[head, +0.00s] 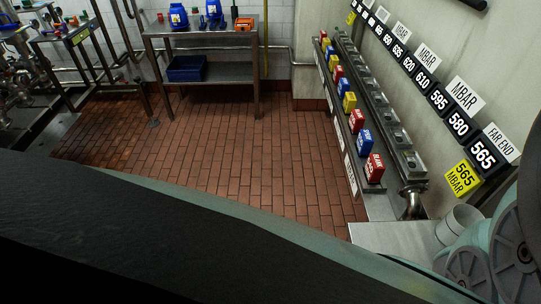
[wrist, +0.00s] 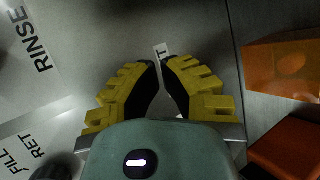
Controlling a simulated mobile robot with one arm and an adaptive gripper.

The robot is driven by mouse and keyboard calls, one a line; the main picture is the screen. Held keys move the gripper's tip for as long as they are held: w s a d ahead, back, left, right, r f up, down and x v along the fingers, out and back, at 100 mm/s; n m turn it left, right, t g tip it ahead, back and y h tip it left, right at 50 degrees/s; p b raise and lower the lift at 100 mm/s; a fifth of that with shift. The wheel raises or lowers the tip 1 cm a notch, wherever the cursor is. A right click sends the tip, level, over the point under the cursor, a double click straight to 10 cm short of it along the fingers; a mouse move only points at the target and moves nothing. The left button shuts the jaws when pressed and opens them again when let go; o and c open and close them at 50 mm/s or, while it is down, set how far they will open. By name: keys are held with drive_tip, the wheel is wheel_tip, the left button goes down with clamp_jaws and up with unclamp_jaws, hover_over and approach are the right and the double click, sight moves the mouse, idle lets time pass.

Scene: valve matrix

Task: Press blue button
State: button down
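My gripper (wrist: 160,64) shows in the wrist view, with yellow ribbed fingers and dark tips. The tips are drawn together with only a thin gap, and nothing is between them. They are over a grey panel (wrist: 205,35) with a small white label. No blue button can be made out in the wrist view. In the head view, blue blocks with white print, the nearest a blue block (head: 365,141), sit among red and yellow ones on the right-hand ledge. I cannot tell whether any is the button. My gripper is not visible in the head view.
An orange box-like part (wrist: 284,68) stands right of my fingers. Labels reading RINSE (wrist: 34,42) and FILL RET (wrist: 22,153) are at left. In the head view, a steel table (head: 208,28) stands at the back, and the tiled floor (head: 235,145) is clear.

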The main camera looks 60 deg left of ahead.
drive_tip(key=shift+w, duration=0.1)
idle(0.6)
drive_tip(key=shift+w+d+b, duration=0.25)
drive_tip(key=shift+b, duration=0.05)
drive_tip(key=shift+w+d+b, duration=0.25)
drive_tip(key=shift+w+b, duration=0.05)
drive_tip(key=shift+w, duration=0.1)
idle(0.7)
idle(0.3)
drive_tip(key=shift+s+a, duration=0.45)
drive_tip(key=shift+s, duration=0.3)
drive_tip(key=shift+s+a, duration=0.7)
drive_tip(key=shift+s, duration=0.35)
drive_tip(key=shift+s+a, duration=0.7)
drive_tip(key=shift+s, duration=0.35)
